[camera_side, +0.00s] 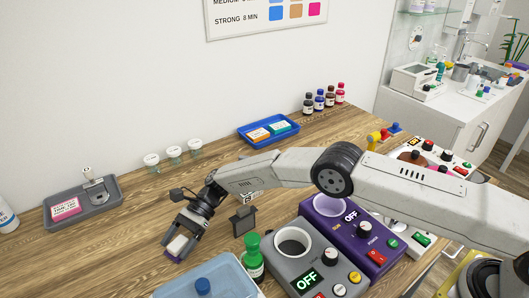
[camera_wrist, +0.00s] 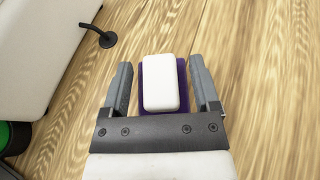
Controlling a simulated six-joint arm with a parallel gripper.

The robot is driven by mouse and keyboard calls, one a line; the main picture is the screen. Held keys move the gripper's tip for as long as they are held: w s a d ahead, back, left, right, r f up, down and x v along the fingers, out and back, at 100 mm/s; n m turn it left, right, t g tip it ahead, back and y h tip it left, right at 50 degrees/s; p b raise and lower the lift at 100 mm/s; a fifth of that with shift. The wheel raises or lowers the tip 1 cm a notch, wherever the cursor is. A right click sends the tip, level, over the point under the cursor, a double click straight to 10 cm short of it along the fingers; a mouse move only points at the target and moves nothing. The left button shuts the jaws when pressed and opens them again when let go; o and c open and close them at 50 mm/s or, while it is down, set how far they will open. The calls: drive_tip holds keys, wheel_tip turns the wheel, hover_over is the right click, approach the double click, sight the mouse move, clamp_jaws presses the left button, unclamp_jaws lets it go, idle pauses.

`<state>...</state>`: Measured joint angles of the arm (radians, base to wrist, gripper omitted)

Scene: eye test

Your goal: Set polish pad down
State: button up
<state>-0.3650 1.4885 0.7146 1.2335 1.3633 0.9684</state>
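The polish pad, a white block on a purple base, sits between my fingers in the wrist view (camera_wrist: 163,85) and in the side view (camera_side: 177,244). It appears to lie flat on the wooden table (camera_side: 130,262). My gripper (camera_wrist: 160,66) reaches down around it, with one finger on each side. A strip of wood shows between the left finger and the pad, and a narrower gap shows at the right finger. The fingers look open and apart from the pad. The side view also shows my gripper (camera_side: 180,245) low over the table.
A grey tray (camera_side: 112,208) with a pink-labelled box lies at left. A pale blue tub (camera_side: 235,287), a green-capped bottle (camera_side: 253,262) and a grey heater (camera_side: 318,258) stand close at right. A blue tray (camera_side: 262,142) and small glass jars (camera_side: 174,155) are farther back.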

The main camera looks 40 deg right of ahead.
sight(178, 241)
drive_tip(key=shift+r, duration=0.2)
drive_tip(key=shift+w+d+r, duration=0.1)
drive_tip(key=shift+w+d, duration=0.05)
drive_tip(key=shift+d, duration=0.2)
drive_tip(key=shift+v, duration=1.05)
wheel_tip(178, 241, up, 6)
drive_tip(key=shift+f, duration=0.1)
drive_tip(key=shift+r, duration=0.65)
